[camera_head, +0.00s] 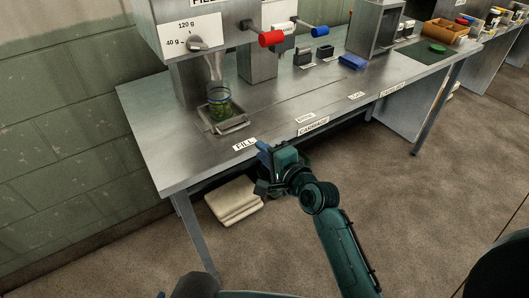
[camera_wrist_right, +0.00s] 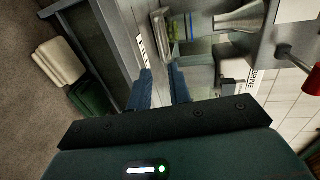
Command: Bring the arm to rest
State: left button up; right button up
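My right arm reaches up from the lower right in the head view. Its gripper (camera_head: 268,150) is in front of the steel bench (camera_head: 310,108), close to the front edge near the FILL label. In the right wrist view the two blue fingers (camera_wrist_right: 163,82) stand apart with a gap between them, and I see nothing held. A glass jar (camera_head: 219,103) with green contents and a blue band stands upright on a small metal tray (camera_head: 236,125) under the filling spout. The jar also shows in the right wrist view (camera_wrist_right: 180,32), beyond the fingers.
Open floor lies in front.

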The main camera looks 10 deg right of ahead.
dwell(0.3)
jog(key=s+d+f+n+g+h, duration=0.1)
jog(key=s+f+n+g, duration=0.1)
jog(key=s+f+n, duration=0.6)
jog(key=s+d+f+n+g+h, duration=0.1)
jog(key=s+f+n, duration=0.7)
jog(key=s, duration=0.8)
jog(key=shift+d+n+g, duration=0.25)
jog(key=shift+n+g, duration=0.25)
jog(key=shift+g, duration=0.1)
